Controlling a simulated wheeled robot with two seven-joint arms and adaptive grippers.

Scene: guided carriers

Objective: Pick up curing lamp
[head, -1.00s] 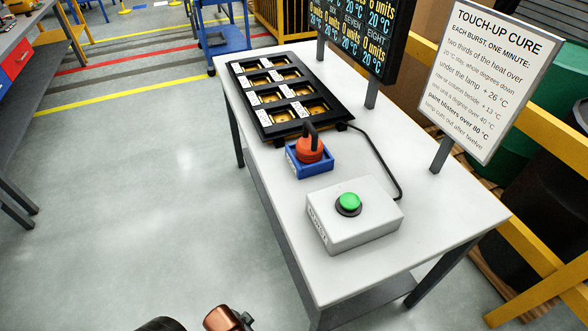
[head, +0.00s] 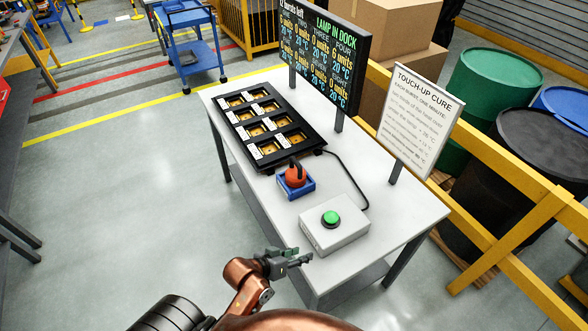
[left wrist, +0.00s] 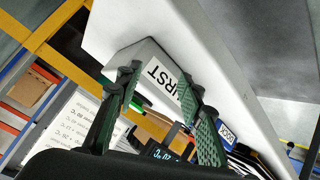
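The curing lamp (head: 295,176), an orange-red body with a black handle on top, sits upright in a small blue dock (head: 298,191) on the white table (head: 378,222). My left gripper (head: 300,257) is at the table's near left edge, short of the grey button box (head: 335,238) and well apart from the lamp. In the left wrist view its two green-padded fingers (left wrist: 160,88) are spread with nothing held between them. The box's lettered side shows beyond them, and part of the blue dock (left wrist: 227,133) shows at right. The lamp is not clear there. My right gripper is out of view.
A black tray (head: 272,163) with several labelled cells lies behind the lamp. A black cable runs beside the dock. A display (head: 325,50) reading "LAMP IN DOCK" and a cure sign (head: 420,120) stand along the far edge. Floor left of the table is clear.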

